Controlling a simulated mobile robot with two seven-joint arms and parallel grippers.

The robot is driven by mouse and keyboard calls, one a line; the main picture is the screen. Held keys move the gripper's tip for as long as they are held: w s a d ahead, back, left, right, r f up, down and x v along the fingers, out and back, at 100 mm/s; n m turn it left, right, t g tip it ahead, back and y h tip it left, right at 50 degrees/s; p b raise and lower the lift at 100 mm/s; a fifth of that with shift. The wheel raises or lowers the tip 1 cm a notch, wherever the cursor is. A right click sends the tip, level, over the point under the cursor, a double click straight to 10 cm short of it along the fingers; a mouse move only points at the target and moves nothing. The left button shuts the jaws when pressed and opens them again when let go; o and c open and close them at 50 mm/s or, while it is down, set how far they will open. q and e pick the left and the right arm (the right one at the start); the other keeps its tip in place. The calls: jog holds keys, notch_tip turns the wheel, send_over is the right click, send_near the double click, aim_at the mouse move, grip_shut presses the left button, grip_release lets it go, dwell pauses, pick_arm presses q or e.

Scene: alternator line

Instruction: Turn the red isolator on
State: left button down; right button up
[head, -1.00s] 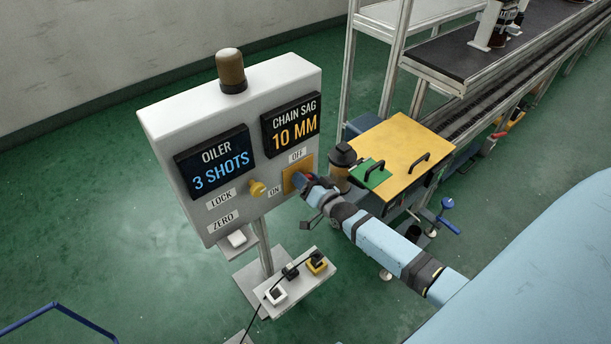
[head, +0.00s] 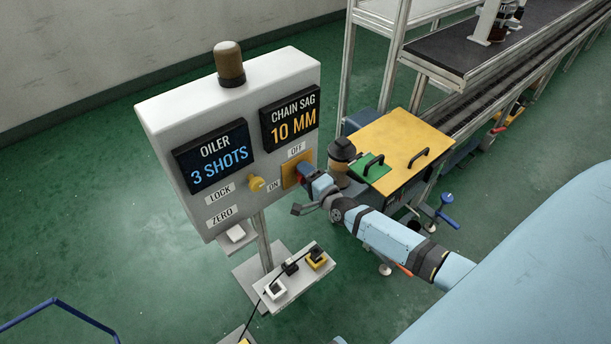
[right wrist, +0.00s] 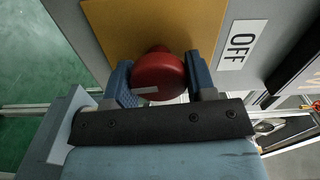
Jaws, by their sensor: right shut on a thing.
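The red isolator is a round red knob (right wrist: 158,76) on a yellow plate (head: 289,177), at the right of the grey control panel (head: 230,92). The OFF label (head: 297,150) is above the plate and the ON label (head: 274,187) at its lower left. My right gripper (head: 303,175) is at the knob and hides most of it in the head view. In the right wrist view its two blue fingers (right wrist: 158,82) are shut on the knob, one on each side. A pale mark shows on the knob's near side. My left gripper is not in view.
The panel also bears a yellow knob (head: 256,184), two displays and a brown beacon (head: 230,64). A yellow-topped machine (head: 405,140) is close behind my right arm. A blue rail (head: 60,306) is at lower left.

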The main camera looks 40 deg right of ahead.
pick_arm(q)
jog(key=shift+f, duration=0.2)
pick_arm(e)
jog(key=shift+m, duration=0.5)
jog(key=o, duration=0.9)
pick_arm(q)
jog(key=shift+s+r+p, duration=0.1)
jog(key=shift+p, duration=0.3)
pick_arm(e)
jog(key=s+d, duration=0.1)
jog(key=s, duration=1.2)
jog(key=shift+s, duration=0.4)
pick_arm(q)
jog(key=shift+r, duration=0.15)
